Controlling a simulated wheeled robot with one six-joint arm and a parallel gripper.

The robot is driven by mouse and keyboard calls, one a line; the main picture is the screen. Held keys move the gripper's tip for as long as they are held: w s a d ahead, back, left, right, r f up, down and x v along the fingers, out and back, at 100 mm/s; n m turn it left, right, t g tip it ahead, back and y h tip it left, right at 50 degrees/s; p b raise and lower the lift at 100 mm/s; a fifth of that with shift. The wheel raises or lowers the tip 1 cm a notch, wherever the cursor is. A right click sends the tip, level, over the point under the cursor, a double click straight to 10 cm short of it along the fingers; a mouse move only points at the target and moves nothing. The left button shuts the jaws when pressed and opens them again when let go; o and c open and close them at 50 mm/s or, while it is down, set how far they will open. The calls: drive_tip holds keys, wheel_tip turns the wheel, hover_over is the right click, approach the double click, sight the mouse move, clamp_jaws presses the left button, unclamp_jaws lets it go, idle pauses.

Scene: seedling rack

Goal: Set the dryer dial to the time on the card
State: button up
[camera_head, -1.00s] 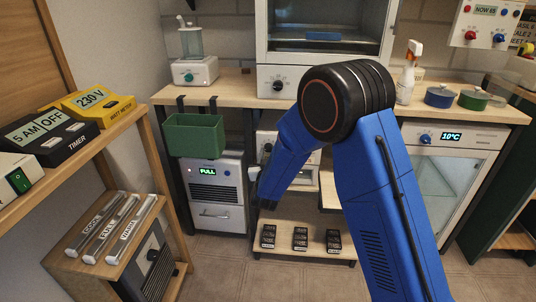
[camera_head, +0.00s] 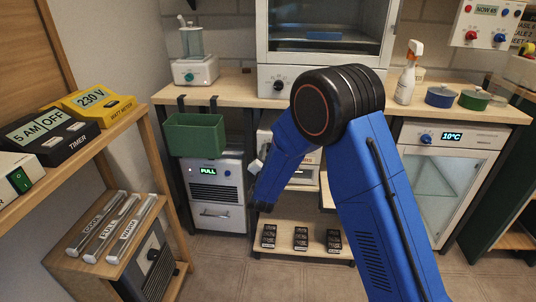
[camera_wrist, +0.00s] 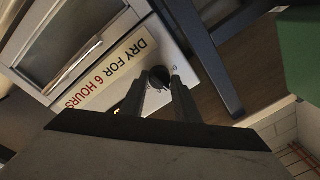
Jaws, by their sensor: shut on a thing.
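The dryer (camera_head: 303,174) is a white cabinet under the bench, mostly hidden behind my arm in the head view. In the wrist view its front panel (camera_wrist: 180,62) is close and tilted.
A dark metal leg (camera_wrist: 212,62) stands close to the dial. A green bin (camera_head: 194,135) hangs left of the dryer, above a white unit reading "FULL" (camera_head: 216,180). A low shelf (camera_head: 301,228) with small black trays lies below.

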drive_tip(key=shift+m+h, duration=0.4)
drive_tip(key=shift+m, duration=5)
drive_tip(key=shift+f, duration=0.1)
drive_tip(key=o, duration=1)
drive_tip(key=shift+o, duration=0.2)
drive_tip(key=shift+s+a, duration=0.1)
drive_tip(key=shift+s, duration=0.05)
drive_tip(key=s+a, duration=0.1)
drive_tip(key=s, duration=1.6)
drive_tip(key=shift+f, duration=0.45)
drive_tip(key=shift+a, duration=0.1)
